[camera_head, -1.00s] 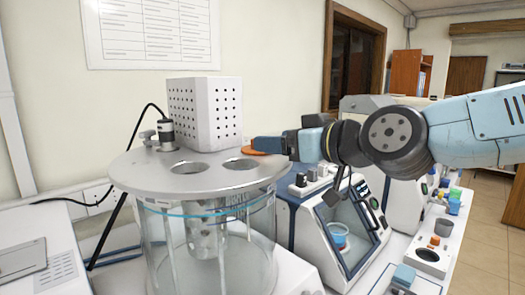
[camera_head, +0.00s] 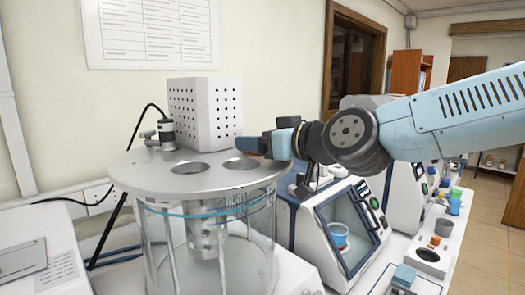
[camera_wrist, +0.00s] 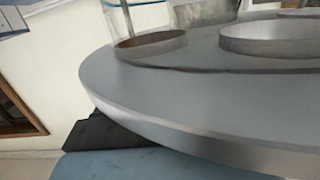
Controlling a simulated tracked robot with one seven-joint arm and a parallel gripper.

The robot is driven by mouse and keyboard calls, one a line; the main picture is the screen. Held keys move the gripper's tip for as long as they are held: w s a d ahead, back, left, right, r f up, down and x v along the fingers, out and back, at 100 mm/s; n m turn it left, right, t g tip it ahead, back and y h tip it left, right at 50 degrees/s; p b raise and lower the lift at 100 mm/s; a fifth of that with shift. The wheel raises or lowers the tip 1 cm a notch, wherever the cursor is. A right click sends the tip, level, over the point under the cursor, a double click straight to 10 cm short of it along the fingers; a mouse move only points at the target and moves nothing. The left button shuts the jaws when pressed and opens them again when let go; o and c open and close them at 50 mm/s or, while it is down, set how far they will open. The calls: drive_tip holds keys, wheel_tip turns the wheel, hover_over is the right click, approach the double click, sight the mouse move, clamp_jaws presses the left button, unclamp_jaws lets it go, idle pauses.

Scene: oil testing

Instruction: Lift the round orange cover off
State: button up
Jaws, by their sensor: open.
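My gripper (camera_head: 251,146) is open at the right rim of the round grey metal lid (camera_head: 150,178) of a glass vessel, in the head view. Its blue and dark finger parts reach left over the lid, behind the right hole. The round orange cover is not clearly visible; only a small brownish patch shows at the fingertips, and I cannot tell whether it is the cover. In the wrist view, the lid (camera_wrist: 190,95) fills the middle with two round openings. A dark finger pad and a blue finger part show below its edge. No orange cover shows there.
A white perforated box (camera_head: 205,112) and a small cylindrical fitting (camera_head: 166,135) with a black cable stand on the lid. Blue-and-white instruments (camera_head: 335,225) stand close on the right, under my arm. The wall is close behind.

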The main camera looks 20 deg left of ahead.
drive_tip(key=shift+w+a, duration=0.1)
drive_tip(key=shift+a, duration=0.15)
drive_tip(key=shift+f, duration=0.1)
drive_tip(key=c, duration=1.1)
